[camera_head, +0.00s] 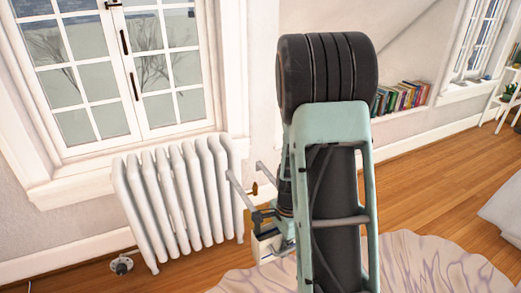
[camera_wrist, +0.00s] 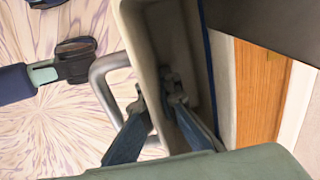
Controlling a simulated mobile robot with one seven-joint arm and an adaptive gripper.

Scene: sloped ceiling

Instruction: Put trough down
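The trough (camera_wrist: 137,42), a beige, box-like open container with a dark inside, fills the middle of the wrist view. My gripper (camera_wrist: 158,98) has one finger inside the trough and the other outside its left wall. The wall lies between the fingers, and they appear closed on it. In the head view a small pale part of the trough (camera_head: 268,246) shows low beside my arm, which hides most of it and the fingers. The trough's underside is not visible, so I cannot tell whether it touches anything.
A white radiator (camera_head: 178,200) stands under the window at the left. A pale patterned rug (camera_head: 415,262) covers the floor at the lower right, with bare wooden floor (camera_head: 425,180) beyond it. Books (camera_head: 402,97) stand in a wall niche.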

